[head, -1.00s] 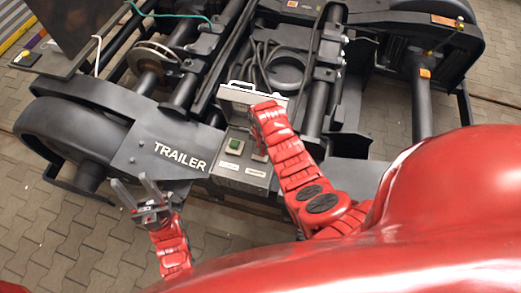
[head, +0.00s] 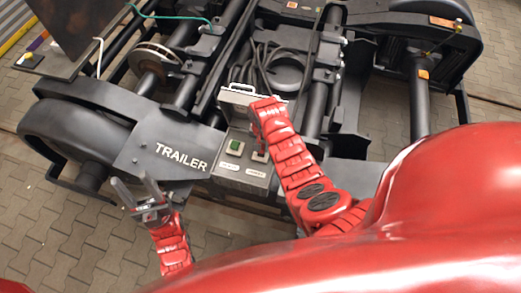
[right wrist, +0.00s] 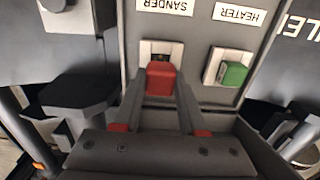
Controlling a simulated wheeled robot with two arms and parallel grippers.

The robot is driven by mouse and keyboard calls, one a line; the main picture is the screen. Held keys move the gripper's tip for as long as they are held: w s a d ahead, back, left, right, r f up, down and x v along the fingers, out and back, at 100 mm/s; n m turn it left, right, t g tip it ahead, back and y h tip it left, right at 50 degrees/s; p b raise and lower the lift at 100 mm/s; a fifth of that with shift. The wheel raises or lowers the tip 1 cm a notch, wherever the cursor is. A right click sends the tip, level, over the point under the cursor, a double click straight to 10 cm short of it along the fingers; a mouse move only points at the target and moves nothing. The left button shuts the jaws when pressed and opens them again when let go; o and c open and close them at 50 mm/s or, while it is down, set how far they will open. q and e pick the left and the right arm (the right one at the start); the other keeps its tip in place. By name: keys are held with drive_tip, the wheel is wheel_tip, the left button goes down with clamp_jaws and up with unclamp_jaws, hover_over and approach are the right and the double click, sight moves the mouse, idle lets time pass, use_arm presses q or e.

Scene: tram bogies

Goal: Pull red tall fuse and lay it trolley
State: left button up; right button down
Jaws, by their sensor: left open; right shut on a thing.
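The red fuse (right wrist: 161,80) sits at the socket under the SANDER label in the right wrist view. My right gripper (right wrist: 163,92) is shut on it, one finger on each side. Whether the fuse is still seated in its socket cannot be told. In the head view my right gripper (head: 259,153) is over the fuse box (head: 243,178), and the red arm hides part of it. My left gripper (head: 140,195) is open and empty, in front of the TRAILER plate. I cannot make out a trolley.
A green fuse (right wrist: 234,73) sits beside the red one, under the HEATER label, and also shows in the head view (head: 235,147). The box's raised lid with a handle (head: 240,90) stands behind. Dark bogie frame parts and cables surround the box.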

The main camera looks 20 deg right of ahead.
drive_tip(key=shift+r+p, duration=0.95)
drive_tip(key=shift+r, duration=0.55)
drive_tip(key=shift+a, duration=0.1)
